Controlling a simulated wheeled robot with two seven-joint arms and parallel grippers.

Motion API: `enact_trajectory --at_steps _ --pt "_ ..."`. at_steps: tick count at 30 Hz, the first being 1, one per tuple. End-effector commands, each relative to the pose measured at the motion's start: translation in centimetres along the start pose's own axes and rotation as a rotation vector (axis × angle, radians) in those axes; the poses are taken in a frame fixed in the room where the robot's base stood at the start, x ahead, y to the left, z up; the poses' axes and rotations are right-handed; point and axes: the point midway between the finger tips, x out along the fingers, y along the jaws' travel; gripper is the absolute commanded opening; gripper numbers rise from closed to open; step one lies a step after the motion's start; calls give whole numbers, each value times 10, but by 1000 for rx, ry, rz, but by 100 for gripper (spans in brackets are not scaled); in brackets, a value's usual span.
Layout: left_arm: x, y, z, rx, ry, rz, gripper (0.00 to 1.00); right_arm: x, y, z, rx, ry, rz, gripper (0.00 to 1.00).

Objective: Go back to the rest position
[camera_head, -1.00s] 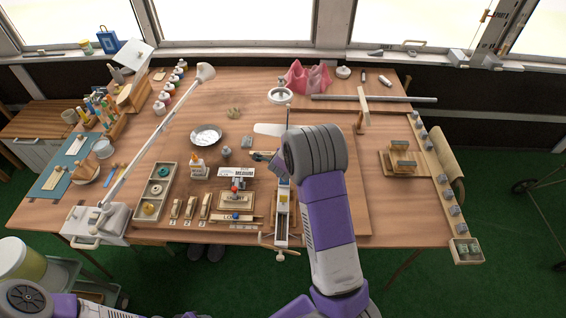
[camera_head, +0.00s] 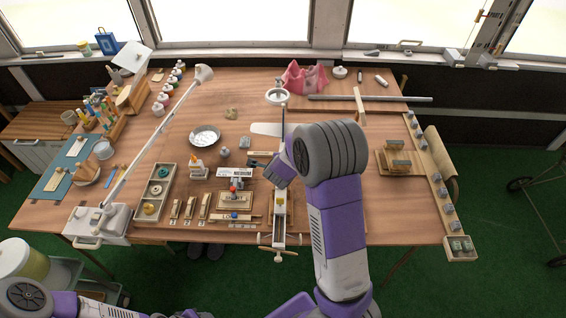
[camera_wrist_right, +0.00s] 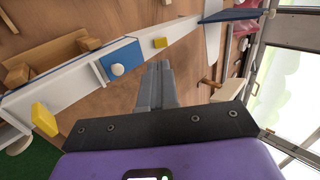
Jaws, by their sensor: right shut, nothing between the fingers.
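My right gripper (camera_head: 256,164) is over the middle of the workbench (camera_head: 375,221), with its arm rising from the bottom of the head view. In the right wrist view its fingers (camera_wrist_right: 158,72) are shut together with nothing between them.
A white desk lamp (camera_head: 148,150) reaches across the left of the bench. A wooden block stand (camera_head: 399,161) is at the right. Bare wood lies right of my arm.

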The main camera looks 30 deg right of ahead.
Motion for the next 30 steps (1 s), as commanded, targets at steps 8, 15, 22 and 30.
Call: enact_trajectory --at_steps 8,15,22,30 --pt "-17 6 1 0 0 0 49 -54 -4 0 0 -1 0 0" --pt "-20 7 1 0 0 0 49 -65 -3 0 -1 1 1 0" --pt "-26 10 1 0 0 0 49 -70 -8 0 -1 1 1 0" --pt "-72 27 3 0 0 0 49 -106 -42 0 -1 0 0 0"
